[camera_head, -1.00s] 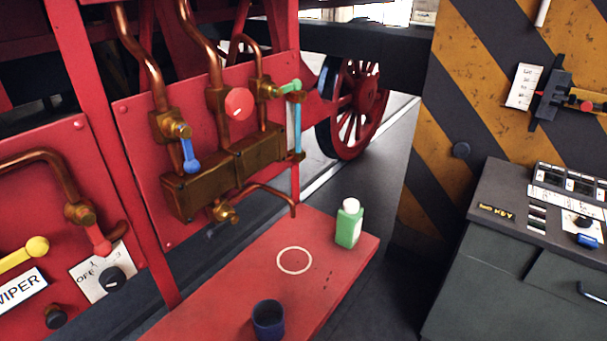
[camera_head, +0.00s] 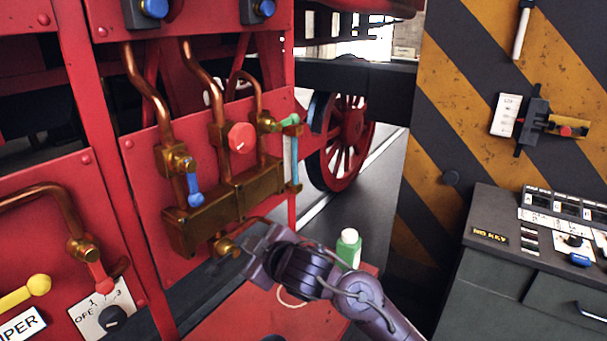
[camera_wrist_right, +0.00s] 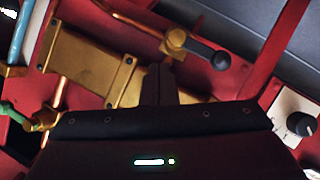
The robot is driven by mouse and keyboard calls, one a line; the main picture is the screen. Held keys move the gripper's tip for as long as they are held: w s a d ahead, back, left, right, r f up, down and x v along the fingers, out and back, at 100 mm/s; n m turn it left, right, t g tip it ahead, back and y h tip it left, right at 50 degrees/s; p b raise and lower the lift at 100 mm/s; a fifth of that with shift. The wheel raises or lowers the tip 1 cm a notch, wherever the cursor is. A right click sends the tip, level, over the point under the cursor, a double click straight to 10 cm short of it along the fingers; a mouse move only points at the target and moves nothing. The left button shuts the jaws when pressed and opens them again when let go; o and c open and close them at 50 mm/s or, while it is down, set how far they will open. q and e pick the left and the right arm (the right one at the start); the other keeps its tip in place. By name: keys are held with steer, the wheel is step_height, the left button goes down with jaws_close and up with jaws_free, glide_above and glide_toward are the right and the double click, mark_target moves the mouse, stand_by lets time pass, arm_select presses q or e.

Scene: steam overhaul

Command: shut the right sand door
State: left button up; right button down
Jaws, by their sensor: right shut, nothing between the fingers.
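No part in view is clearly marked as a sand door. Two blue knobs on dark mounts, a left one (camera_head: 153,8) and a right one (camera_head: 262,8), sit on the red upper panel at the top edge of the head view, partly cut off. My right gripper (camera_head: 250,252) is shut and empty, beside the small brass valve (camera_head: 224,246) under the brass box (camera_head: 225,205). In the right wrist view its closed fingers (camera_wrist_right: 159,84) stand in front of the brass box (camera_wrist_right: 88,62); I cannot tell whether they touch it. My left gripper is out of view.
A green bottle (camera_head: 348,248) stands on the red shelf (camera_head: 225,318) behind my right arm. Copper pipes and a blue lever (camera_head: 194,190) project from the red panel. A striped pillar (camera_head: 470,120) and grey console (camera_head: 500,260) stand at right.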

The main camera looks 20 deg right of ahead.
step_height(320, 180, up, 31)
steer(key=w+n+t+y, duration=0.15)
steer(key=n+y, duration=0.35)
steer(key=n, duration=0.6)
steer(key=s+d+r+t+h, duration=0.1)
steer(key=s+d+r, duration=0.35)
steer(key=r, duration=0.25)
steer(key=s+d+r+n, duration=0.1)
steer(key=s+d+r, duration=0.2)
steer(key=s+r, duration=0.3)
steer(key=s+d+r+t+h, duration=0.1)
steer(key=s+d+r, duration=0.3)
steer(key=r, duration=0.4)
steer(key=w+p, duration=0.6)
steer(key=w, duration=0.6)
steer(key=shift+a+f, duration=0.25)
steer(key=shift+f, duration=0.05)
steer(key=shift+w+a, duration=0.15)
